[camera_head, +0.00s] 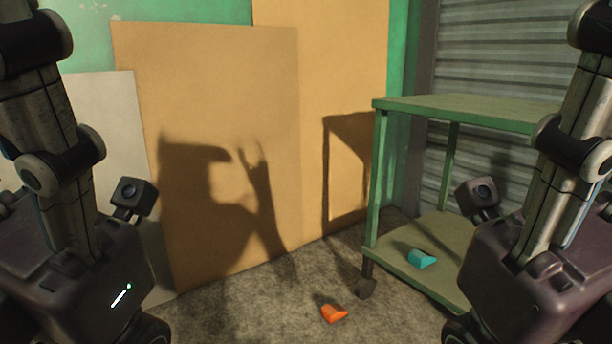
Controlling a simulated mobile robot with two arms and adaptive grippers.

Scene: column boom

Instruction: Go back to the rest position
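My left gripper (70,275) is at the lower left, with its arm coming down from the upper left. My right gripper (535,285) is at the lower right, with its arm coming down from the upper right. Only the housings and wrist cameras show clearly; the fingertips are out of frame below, so I cannot see whether either gripper is open or holds anything. The two grippers are wide apart, with open floor between them.
A green wheeled cart (460,107) stands at the right, partly behind my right arm. A teal piece (421,259) lies on its lower shelf. An orange piece (333,313) lies on the floor. Tan boards (225,100) and a pale board (115,120) lean on the green wall.

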